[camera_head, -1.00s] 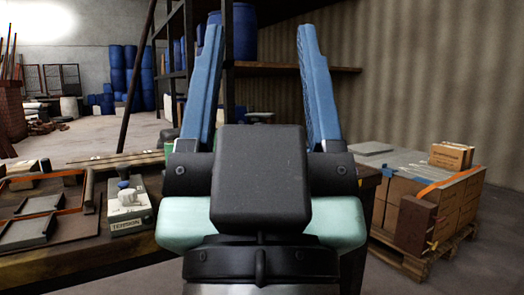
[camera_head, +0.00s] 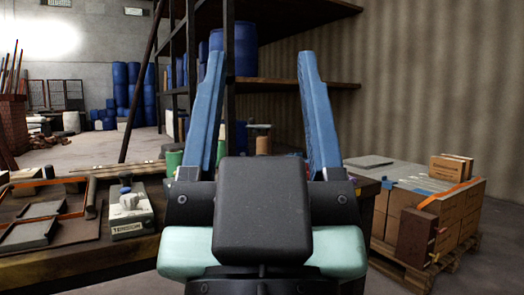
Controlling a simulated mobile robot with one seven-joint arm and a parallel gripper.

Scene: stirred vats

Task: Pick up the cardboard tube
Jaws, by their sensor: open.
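My gripper (camera_head: 255,60) is in the middle of the view, with its two blue fingers spread wide and pointing up and away. Nothing is held between them. A small tan, upright cylinder (camera_head: 263,145) shows between the fingers, beyond the gripper. It may be the cardboard tube, but it is too small and partly hidden to tell. A brown roll-like piece (camera_head: 91,193) lies on the bench at the left, apart from the gripper; I cannot tell if it is cardboard.
The wooden bench (camera_head: 75,268) at left holds a white-and-grey boxed device (camera_head: 130,212) and dark trays (camera_head: 35,222). A green container (camera_head: 173,160) stands behind. Cartons (camera_head: 398,195) on a pallet are at right. A dark shelf (camera_head: 280,84) rises behind. Open floor lies at the back left.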

